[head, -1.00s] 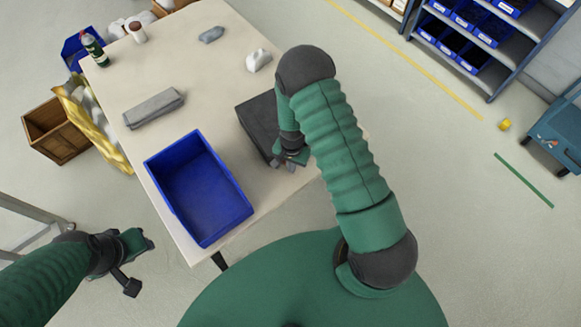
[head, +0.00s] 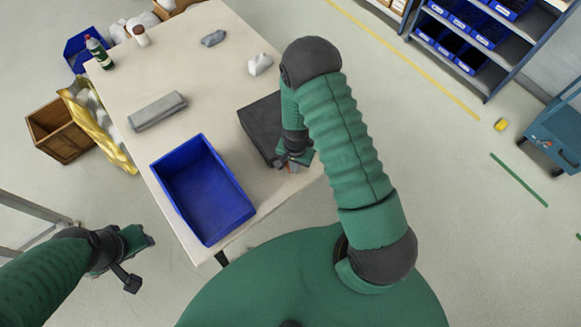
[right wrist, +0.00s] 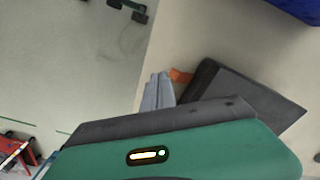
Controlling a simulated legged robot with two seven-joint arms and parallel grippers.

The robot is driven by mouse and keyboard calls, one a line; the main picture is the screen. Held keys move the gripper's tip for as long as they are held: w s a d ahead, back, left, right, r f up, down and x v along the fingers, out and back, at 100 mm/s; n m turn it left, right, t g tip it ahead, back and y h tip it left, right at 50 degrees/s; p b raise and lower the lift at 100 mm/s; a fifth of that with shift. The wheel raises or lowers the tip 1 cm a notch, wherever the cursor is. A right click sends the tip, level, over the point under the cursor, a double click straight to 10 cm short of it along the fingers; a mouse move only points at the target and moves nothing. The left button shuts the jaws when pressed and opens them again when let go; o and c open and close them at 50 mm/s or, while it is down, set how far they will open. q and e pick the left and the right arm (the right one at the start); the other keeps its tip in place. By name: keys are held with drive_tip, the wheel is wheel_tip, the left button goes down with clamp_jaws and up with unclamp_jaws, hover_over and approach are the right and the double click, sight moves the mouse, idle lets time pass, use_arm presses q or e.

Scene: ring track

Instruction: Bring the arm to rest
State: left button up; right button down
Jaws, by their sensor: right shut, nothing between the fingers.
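My right gripper (head: 289,164) is shut and empty. It hangs from the bent right arm over the front right part of the table (head: 215,92), beside the near end of a dark grey flat box (head: 259,122). In the right wrist view its grey fingers (right wrist: 158,92) are together, with the dark box (right wrist: 250,98) to their right. A small orange patch (right wrist: 181,76) shows by the fingertips; I cannot tell what it is. My left gripper (head: 140,262) is over the floor, left of the table, with its fingers apart and nothing visible between them.
A blue bin (head: 203,190), empty, stands at the table's front edge, left of my right gripper. A grey case (head: 158,110), a grey lump (head: 213,38), a white lump (head: 260,64) and a green bottle (head: 98,53) stand farther back. A wooden crate (head: 60,135) is on the floor.

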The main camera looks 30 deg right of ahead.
wheel_tip(320, 180, up, 2)
drive_tip(key=shift+r+p, duration=0.25)
drive_tip(key=shift+p, duration=0.4)
drive_tip(key=s+a+r+n+t+b, duration=0.2)
drive_tip(key=s+a+r+n+b, duration=0.4)
drive_tip(key=r+n+b, duration=0.4)
drive_tip(key=a+n+b, duration=0.1)
drive_tip(key=b, duration=0.2)
drive_tip(key=shift+s+a+r+t, duration=0.15)
drive_tip(key=shift+s+r+t, duration=0.05)
drive_tip(key=shift+s+t, duration=0.1)
drive_tip(key=shift+a, duration=0.1)
drive_tip(key=shift+a, duration=0.1)
